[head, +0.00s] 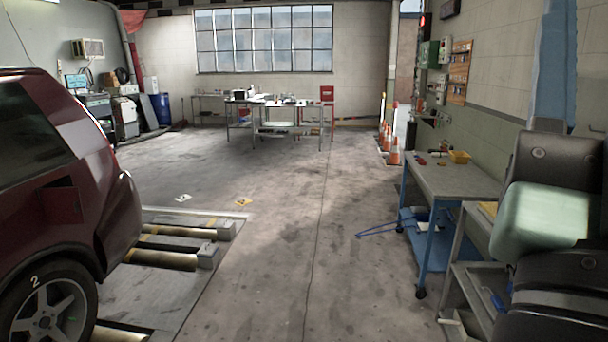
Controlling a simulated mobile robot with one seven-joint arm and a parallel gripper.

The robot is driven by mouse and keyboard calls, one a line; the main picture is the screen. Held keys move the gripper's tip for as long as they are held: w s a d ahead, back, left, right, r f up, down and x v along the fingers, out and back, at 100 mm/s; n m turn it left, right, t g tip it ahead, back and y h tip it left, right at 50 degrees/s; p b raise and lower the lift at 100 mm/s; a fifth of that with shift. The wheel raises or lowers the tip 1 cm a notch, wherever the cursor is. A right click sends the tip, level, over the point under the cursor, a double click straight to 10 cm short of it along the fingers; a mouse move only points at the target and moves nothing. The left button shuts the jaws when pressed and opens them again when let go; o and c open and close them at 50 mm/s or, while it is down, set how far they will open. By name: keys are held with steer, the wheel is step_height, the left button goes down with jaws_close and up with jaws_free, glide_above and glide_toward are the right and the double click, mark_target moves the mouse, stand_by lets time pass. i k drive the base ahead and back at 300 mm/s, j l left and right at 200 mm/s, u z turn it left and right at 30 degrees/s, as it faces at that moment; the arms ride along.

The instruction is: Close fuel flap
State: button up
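A dark red car (105,190) stands at the left edge, with its rear side and a wheel (45,315) marked "2" in view. The fuel flap (62,203) shows as a small dark red squarish panel on the car's rear side, above the wheel. It looks angled out from the body, with a dark area beside it, but I cannot tell how far open it is. My arm's black and pale green links (545,215) fill the right edge, across the room from the car. My gripper is not in view.
Rollers (165,258) lie by the car's rear. A blue-legged workbench (450,178) stands at right, with a blue frame (390,229) on the floor beside it. Orange cones (394,152) and tables (275,105) are farther back.

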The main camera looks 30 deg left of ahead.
mark_target(61, 206)
steer(key=j+u, duration=0.15)
steer(key=u, duration=0.3)
steer(key=i+j+u, duration=0.1)
steer(key=u, duration=0.3)
steer(key=i+j+u, duration=0.1)
steer(key=u, duration=0.35)
steer(key=i+j+u, duration=0.1)
steer(key=u, duration=0.3)
steer(key=i+j+u, duration=0.15)
steer(key=i+u, duration=0.2)
steer(key=i, duration=0.2)
steer(key=i+u, duration=0.3)
steer(key=i, duration=0.25)
